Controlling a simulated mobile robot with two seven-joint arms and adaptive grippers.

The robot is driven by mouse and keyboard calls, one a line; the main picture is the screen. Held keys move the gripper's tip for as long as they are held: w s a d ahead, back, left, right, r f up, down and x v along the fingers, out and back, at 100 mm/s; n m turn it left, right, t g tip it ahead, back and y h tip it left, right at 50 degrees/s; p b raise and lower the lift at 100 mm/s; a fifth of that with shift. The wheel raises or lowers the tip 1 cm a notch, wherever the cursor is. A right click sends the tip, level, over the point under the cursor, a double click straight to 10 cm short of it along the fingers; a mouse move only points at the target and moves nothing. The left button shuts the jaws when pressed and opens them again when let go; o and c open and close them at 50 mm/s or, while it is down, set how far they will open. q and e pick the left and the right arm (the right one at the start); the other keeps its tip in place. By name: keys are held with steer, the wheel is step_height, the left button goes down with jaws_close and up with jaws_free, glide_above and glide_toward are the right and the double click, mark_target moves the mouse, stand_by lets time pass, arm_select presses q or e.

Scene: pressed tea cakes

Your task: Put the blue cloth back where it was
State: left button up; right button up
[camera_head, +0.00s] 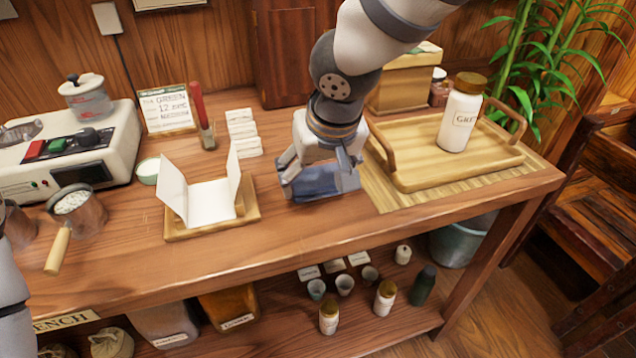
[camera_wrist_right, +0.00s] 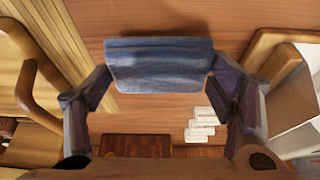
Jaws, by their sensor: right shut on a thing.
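The blue cloth (camera_head: 325,184) is a folded pad at the middle of the bench, between the wooden stand with white paper and the tray. My right gripper (camera_head: 318,178) comes down from above and is shut on the cloth, with a finger at either end. In the right wrist view the cloth (camera_wrist_right: 158,66) spans between the two fingertips of the gripper (camera_wrist_right: 160,82). I cannot tell whether its underside touches the bench top. Part of my left arm shows at the left edge of the head view, but its gripper is out of view.
The wooden tray (camera_head: 408,179) with a white jar (camera_head: 461,118) stands on a mat (camera_head: 398,203) to the right. The paper stand (camera_head: 215,228) is to the left. White cards (camera_head: 243,133) stand behind. Bench top (camera_head: 300,235) in front of the cloth is clear.

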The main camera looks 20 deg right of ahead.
steer(key=shift+s+f, duration=0.1)
steer(key=shift+f, duration=0.95)
steer(key=shift+f, duration=0.1)
steer(key=o, duration=1.1)
steer(key=shift+a, duration=0.1)
steer(key=v, duration=1.2)
